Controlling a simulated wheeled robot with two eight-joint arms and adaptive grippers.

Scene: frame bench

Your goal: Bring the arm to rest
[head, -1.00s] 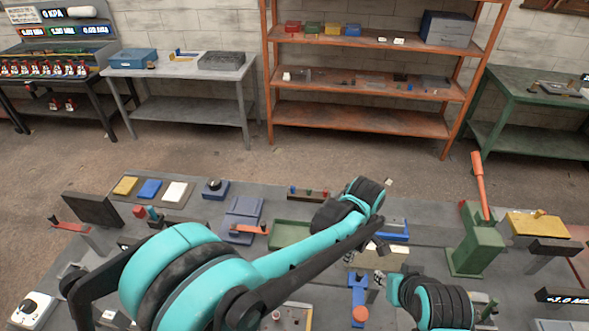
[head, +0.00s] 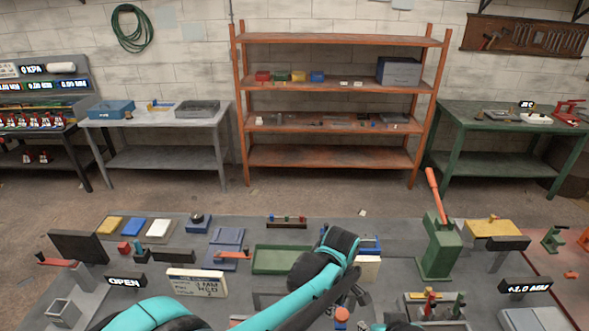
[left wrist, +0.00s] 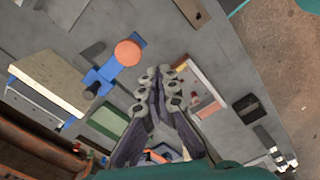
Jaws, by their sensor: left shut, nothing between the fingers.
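My left arm, teal and black, comes in from the bottom left of the head view. Its left gripper (head: 357,296) is partly hidden behind the wrist and hangs over the middle of the bench. In the left wrist view the left gripper (left wrist: 158,82) has its dark fingers together, with nothing between them. It is above the grey bench top (left wrist: 215,55), apart from the blue fixture with an orange round knob (left wrist: 127,53). My right gripper does not show in either view.
A green tray (head: 283,261) lies near the left wrist. A green press (head: 440,250) with a raised orange lever stands to the right. A dark upright plate (head: 78,247) and an "OPEN" sign (head: 125,281) stand at the left. An orange shelf (head: 340,156) stands behind, across open floor.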

